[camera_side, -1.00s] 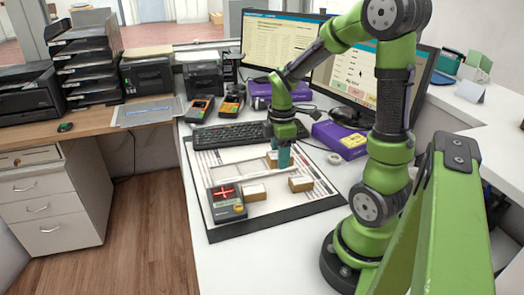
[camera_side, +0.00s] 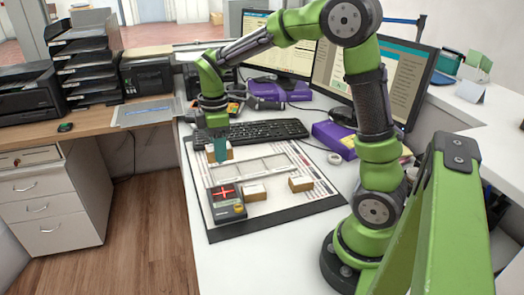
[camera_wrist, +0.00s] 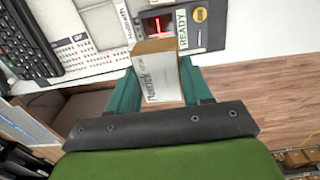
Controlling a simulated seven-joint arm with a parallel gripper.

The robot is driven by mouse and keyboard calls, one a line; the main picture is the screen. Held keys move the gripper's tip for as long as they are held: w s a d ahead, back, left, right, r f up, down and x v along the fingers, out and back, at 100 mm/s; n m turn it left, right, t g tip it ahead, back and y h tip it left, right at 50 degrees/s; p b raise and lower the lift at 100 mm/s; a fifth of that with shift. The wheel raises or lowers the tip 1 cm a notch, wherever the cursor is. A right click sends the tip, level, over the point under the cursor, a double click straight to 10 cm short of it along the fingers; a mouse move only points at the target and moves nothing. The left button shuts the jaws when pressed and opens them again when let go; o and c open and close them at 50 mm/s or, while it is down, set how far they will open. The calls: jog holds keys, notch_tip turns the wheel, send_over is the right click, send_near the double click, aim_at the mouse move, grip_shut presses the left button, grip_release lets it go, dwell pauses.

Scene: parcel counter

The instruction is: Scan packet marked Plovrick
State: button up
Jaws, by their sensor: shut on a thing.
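My gripper (camera_side: 219,150) is shut on a small white-and-brown packet (camera_side: 229,154), held over the far left of the mat. In the wrist view the packet (camera_wrist: 160,78) sits between my two teal fingers (camera_wrist: 160,90), with a printed word on its white face too blurred to read surely. The scanner (camera_side: 227,203) stands at the mat's left front, with a red cross lit in its window. In the wrist view the scanner (camera_wrist: 172,25) shows beyond the packet with a READY label. The held packet is apart from the scanner in the side view.
Two other packets, one beside the scanner (camera_side: 253,192) and one farther right (camera_side: 300,184), lie on the mat (camera_side: 275,226). A keyboard (camera_side: 262,130) lies behind the mat, and a purple box (camera_side: 334,138) is at right. The mat's middle holds a pale frame (camera_side: 262,167).

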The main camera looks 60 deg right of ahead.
jog(key=shift+f, duration=4.25)
jog(key=shift+r, duration=4.55)
jog(key=shift+c, duration=0.7)
